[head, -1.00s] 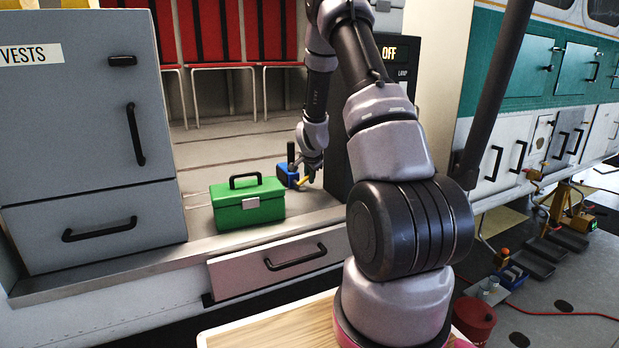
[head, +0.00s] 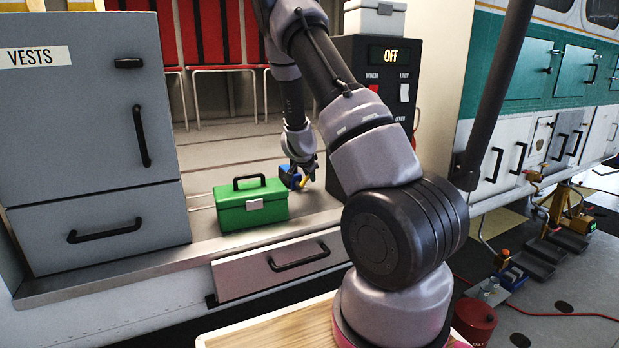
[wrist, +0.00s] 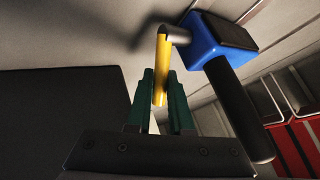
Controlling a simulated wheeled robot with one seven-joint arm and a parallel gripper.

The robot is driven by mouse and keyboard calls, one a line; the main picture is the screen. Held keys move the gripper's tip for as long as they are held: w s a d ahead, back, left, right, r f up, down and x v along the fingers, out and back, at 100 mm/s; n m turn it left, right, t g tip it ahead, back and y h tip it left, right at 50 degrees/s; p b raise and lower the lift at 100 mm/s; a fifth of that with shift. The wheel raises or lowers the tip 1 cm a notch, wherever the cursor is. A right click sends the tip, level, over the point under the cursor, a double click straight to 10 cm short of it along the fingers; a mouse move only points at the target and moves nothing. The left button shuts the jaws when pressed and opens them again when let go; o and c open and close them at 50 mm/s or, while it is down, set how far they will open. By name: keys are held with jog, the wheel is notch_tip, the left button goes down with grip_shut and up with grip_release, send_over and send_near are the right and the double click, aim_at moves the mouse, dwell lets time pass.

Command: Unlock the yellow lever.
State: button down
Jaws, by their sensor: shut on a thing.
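The yellow lever (wrist: 161,68) sticks out on a grey metal pin from a blue block (wrist: 222,42) with a black top and a black bar (wrist: 240,105). In the wrist view my gripper (wrist: 162,92) has its two green fingers on either side of the lever's free end, shut on it. In the head view the blue block (head: 289,177) sits on the deck right of the green toolbox, and the yellow lever (head: 304,181) shows as a small piece below my gripper (head: 305,173). My wrist partly hides this spot.
A green toolbox (head: 251,207) stands close left of the block. A dark panel reading OFF (head: 391,54) stands to the right, with a red and a white switch. A grey VESTS cabinet (head: 85,140) is at left. A drawer (head: 280,268) sits below the deck edge.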

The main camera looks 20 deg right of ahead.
jog(key=shift+s, duration=0.1)
jog(key=c, duration=0.8)
grip_release()
jog(key=shift+a, duration=0.1)
jog(key=v, duration=1)
jog(key=shift+r, duration=0.35)
jog(key=shift+s+a, duration=0.1)
